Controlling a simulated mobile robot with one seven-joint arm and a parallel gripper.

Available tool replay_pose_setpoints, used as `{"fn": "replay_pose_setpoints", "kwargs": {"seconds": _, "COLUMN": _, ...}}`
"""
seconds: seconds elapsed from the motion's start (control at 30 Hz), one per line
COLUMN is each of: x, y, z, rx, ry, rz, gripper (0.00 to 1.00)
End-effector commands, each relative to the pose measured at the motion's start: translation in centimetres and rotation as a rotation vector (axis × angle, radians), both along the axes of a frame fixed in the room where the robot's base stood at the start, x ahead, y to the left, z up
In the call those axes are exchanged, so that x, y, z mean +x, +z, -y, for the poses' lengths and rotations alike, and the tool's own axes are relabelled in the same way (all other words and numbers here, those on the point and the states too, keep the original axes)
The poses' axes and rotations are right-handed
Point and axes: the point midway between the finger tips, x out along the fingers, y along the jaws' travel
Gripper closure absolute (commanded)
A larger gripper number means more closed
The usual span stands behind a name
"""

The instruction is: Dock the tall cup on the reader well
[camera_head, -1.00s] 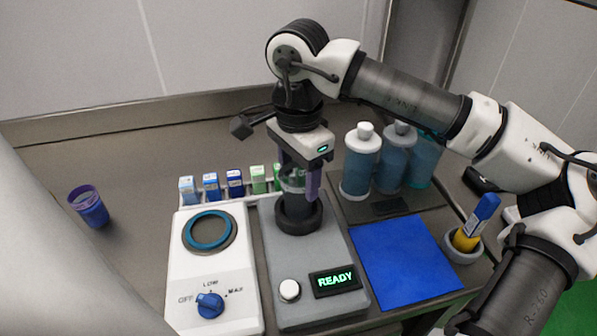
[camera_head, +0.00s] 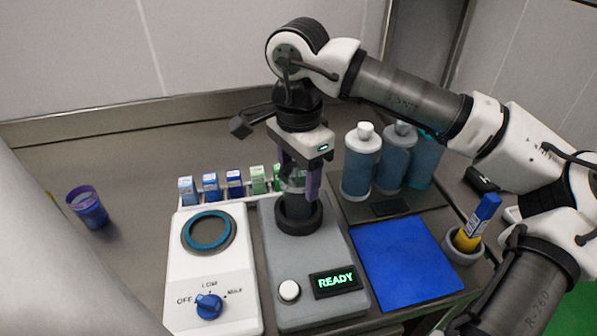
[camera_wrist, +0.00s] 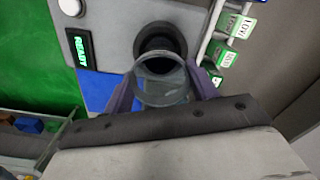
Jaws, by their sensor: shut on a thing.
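My gripper (camera_head: 300,190) points down over the reader, with its purple fingers shut on the tall cup. The tall cup (camera_wrist: 162,88) is clear, and its round rim shows between the fingers in the wrist view. In the head view the fingers hide much of it. The reader well (camera_head: 299,222) is a dark round collar on the grey reader, directly below the fingers; its dark opening also shows in the wrist view (camera_wrist: 160,40). The cup overlaps the well's near edge in the wrist view. I cannot tell whether its base is inside the well.
The reader's display (camera_head: 336,281) reads READY. A white dial unit (camera_head: 190,266) stands left, with a blue mat (camera_head: 403,262) right. Several small cartons (camera_head: 235,184) and large bottles (camera_head: 360,165) stand behind. A purple cup (camera_head: 88,207) is far left, and a holder (camera_head: 462,250) far right.

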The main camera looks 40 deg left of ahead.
Motion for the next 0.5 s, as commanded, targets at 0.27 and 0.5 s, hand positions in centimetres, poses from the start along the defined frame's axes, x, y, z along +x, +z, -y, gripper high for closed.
{"fn": "replay_pose_setpoints", "kwargs": {"seconds": 0.27, "x": -0.01, "y": -0.28, "z": 0.00, "rx": 0.000, "ry": 0.000, "rz": 0.000, "gripper": 0.78}}
{"fn": "replay_pose_setpoints", "kwargs": {"seconds": 0.5, "x": -0.01, "y": -0.77, "z": 0.01, "rx": 0.000, "ry": 0.000, "rz": 0.000, "gripper": 0.78}}
